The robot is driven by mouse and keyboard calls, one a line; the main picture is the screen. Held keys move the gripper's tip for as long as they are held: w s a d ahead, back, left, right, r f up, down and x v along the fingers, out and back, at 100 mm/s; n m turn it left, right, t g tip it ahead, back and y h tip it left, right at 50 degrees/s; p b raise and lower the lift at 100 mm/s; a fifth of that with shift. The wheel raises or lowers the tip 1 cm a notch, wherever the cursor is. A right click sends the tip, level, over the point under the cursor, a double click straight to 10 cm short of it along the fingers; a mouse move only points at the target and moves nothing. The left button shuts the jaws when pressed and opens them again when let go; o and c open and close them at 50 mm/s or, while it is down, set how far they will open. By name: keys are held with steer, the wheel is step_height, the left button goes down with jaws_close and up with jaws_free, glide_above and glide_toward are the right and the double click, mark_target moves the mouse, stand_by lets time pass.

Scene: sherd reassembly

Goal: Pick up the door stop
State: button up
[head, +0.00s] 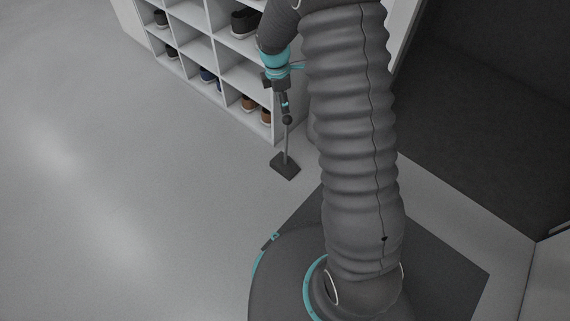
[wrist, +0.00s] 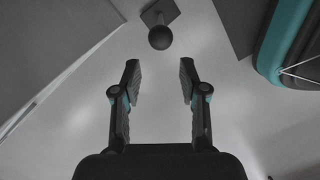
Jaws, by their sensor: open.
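The door stop (head: 285,165) stands upright on the floor beside the shoe shelf. It has a dark square base, a thin pale rod and a dark ball knob on top. In the wrist view its ball knob (wrist: 160,38) shows at the top middle, with the base partly behind it. My gripper (wrist: 159,78) is open and empty, its two fingers apart. The knob lies beyond the fingertips, roughly centred between them, not enclosed. In the head view my gripper (head: 284,103) points down just above the knob; the fingers are small there.
A white shelf (head: 222,55) with shoes in its compartments stands close behind my gripper. A dark panel or mat (head: 480,110) lies to the right. The grey floor (head: 120,190) on the left is clear.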

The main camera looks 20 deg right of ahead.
mark_target(285, 117)
steer(key=f, duration=0.5)
steer(key=d+f+b, duration=0.1)
steer(key=f, duration=0.2)
steer(key=shift+f, duration=0.1)
steer(key=f, duration=0.2)
steer(key=d+f+b, duration=0.1)
steer(key=f, duration=0.2)
jaws_close()
